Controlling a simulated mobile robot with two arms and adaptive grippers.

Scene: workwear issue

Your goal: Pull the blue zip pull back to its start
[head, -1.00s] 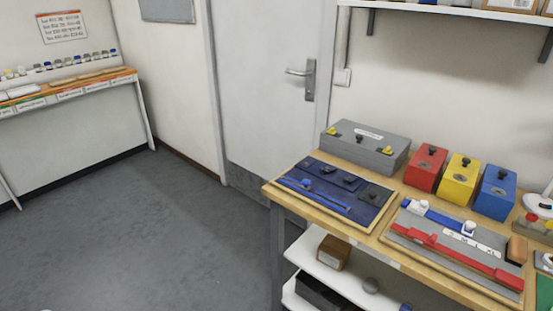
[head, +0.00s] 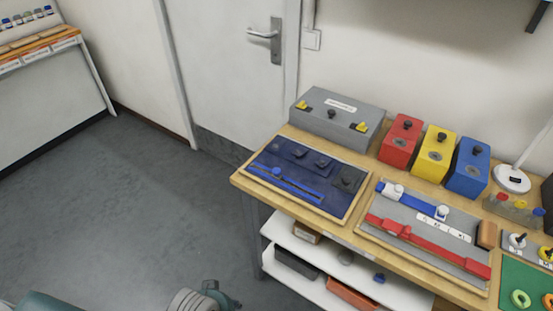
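The blue zip (head: 300,190) runs slantwise along the front part of a dark navy panel (head: 335,207) set in a wooden frame on the bench. The blue zip pull (head: 276,172) seems to be the small raised piece in the left part of the zip; its details are too small to tell. Part of my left arm shows at the bottom edge, with what looks like my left gripper (head: 216,293) low over the floor, well short of the bench. Its fingers cannot be made out. My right gripper is not in view. No gripper touches the panel.
Dark flaps lie behind the zip. A grey box (head: 337,115) stands behind the panel; red (head: 401,140), yellow (head: 435,153) and blue (head: 469,167) boxes stand to the right. A grey strap board (head: 410,218) lies beside the panel. Open floor (head: 140,200) lies left.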

